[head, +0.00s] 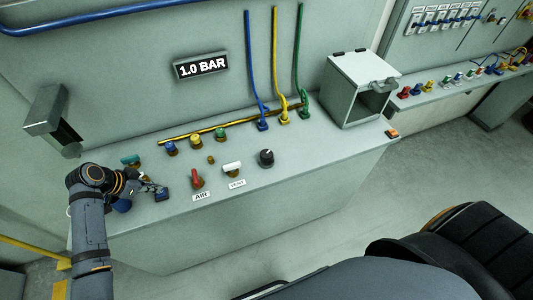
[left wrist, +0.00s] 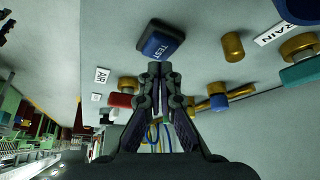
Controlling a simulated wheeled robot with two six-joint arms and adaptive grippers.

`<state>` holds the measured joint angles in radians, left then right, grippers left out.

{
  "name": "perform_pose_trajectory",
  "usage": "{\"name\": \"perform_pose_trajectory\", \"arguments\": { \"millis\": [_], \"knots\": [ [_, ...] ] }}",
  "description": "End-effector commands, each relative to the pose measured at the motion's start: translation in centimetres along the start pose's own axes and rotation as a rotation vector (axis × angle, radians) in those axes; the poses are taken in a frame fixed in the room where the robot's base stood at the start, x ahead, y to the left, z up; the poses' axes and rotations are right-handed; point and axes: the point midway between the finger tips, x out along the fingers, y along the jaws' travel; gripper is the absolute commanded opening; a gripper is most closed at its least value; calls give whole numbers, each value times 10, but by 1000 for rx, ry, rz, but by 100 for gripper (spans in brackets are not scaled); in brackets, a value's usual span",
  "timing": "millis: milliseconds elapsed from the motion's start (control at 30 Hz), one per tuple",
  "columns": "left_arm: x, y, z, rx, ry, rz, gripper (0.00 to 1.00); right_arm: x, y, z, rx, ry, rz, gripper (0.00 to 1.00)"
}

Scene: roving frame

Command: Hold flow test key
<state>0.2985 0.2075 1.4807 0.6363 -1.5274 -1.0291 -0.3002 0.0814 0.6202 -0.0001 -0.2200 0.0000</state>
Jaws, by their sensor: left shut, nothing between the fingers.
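The flow test key is a blue square key in a dark housing, marked TEST, on the grey bench top. It shows in the left wrist view (left wrist: 162,43) and near the bench's left front in the head view (head: 162,195). My left gripper (left wrist: 160,70) is shut and empty. Its fingertips are at the lower edge of the key in the left wrist view. In the head view the left gripper (head: 151,186) is right beside the key. I cannot tell whether the tips touch or press it. My right gripper is in neither view.
A red AIR valve (head: 197,180), a white-handled VENT valve (head: 232,169) and a black knob (head: 266,158) stand right of the key. Blue, yellow and green hoses rise behind. A display (head: 202,67) reads 1.0 BAR. An open grey box (head: 361,87) stands at the bench's right end.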

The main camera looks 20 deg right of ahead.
Motion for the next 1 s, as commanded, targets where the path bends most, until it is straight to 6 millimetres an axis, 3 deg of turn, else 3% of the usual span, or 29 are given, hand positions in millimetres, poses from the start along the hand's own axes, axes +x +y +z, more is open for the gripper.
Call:
{"name": "perform_pose_trajectory", "arguments": {
  "millis": [1000],
  "knots": [
    [16,0,9,0,0,1,0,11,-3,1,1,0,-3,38]
  ]
}}
